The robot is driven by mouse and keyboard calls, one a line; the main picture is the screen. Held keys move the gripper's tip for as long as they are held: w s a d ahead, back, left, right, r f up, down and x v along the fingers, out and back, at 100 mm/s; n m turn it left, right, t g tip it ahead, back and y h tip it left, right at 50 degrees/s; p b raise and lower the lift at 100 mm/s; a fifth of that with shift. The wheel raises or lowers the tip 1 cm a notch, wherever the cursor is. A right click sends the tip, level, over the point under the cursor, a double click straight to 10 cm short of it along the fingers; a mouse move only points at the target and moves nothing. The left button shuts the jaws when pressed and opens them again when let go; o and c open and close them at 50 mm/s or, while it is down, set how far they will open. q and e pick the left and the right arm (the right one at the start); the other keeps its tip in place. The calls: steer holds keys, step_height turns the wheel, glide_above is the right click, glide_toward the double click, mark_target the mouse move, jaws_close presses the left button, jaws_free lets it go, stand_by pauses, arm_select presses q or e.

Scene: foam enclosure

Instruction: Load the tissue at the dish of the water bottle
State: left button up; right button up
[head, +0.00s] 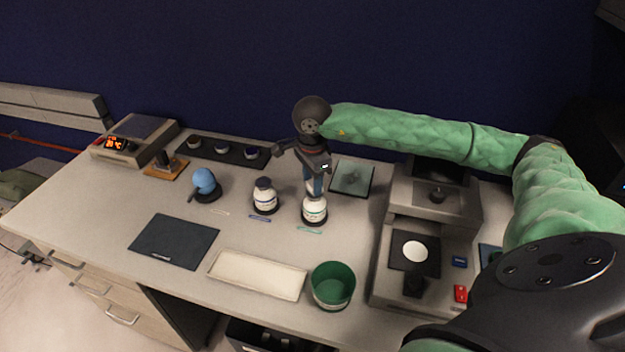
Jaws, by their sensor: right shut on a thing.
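My right gripper (314,186) comes in from the right and points down over the right white bottle (315,211). It is shut on the top of this bottle, and the gripper hides the cap. The bottle stands upright in a dark round dish. A second white bottle (265,200) with a dark cap stands to its left, in a similar dark dish. I cannot make out a tissue for certain; a white disc (414,251) lies on the black plate of the device at right. My left gripper is not in view.
A green cup (332,286) and a pale tray (257,275) lie near the front edge. A dark mat (174,241) and a blue bulb (204,181) are at left. A grey device (385,286) stands at right. A dark-framed pad (352,178) lies behind the bottles.

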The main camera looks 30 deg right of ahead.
mark_target(312, 184)
steer(key=shift+f, duration=0.1)
steer(key=shift+f, duration=0.2)
stand_by(0.4)
steer(key=shift+f+b, duration=0.75)
steer(key=shift+b, duration=0.3)
stand_by(1.0)
steer(key=shift+b, duration=0.55)
stand_by(1.9)
stand_by(0.5)
steer(key=shift+r+p, duration=0.5)
steer(key=shift+r, duration=3)
